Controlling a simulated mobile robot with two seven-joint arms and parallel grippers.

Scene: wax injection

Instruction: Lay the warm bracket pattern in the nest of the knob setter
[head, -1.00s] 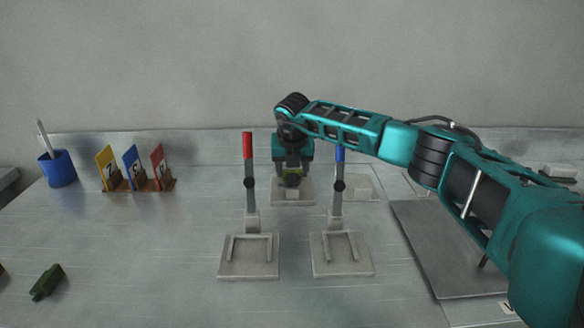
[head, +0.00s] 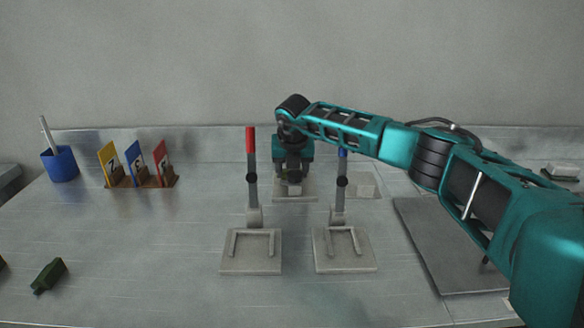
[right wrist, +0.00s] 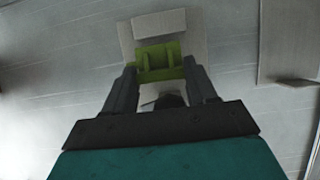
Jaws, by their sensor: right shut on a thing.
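My right gripper (head: 293,174) points down over a pale plate (head: 295,195) at the back middle. In the right wrist view its fingers (right wrist: 160,72) are shut on the green bracket pattern (right wrist: 160,60). The pattern is over a pale plate with a raised block (right wrist: 160,23); whether it touches is unclear. In the head view the pattern is not distinct. Nearer stand two pale setters with U-shaped rails, one with a red-tipped lever (head: 251,255), one with a blue-tipped lever (head: 345,252). Both levers carry black knobs. Which is the knob setter is unclear. My left gripper is out of view.
A dark green piece (head: 48,275) lies front left. A blue cup (head: 60,165) and a wooden rack (head: 145,184) with yellow, blue and red cards stand back left. A grey slab (head: 450,255) lies right, under my right arm. The table's left middle is clear.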

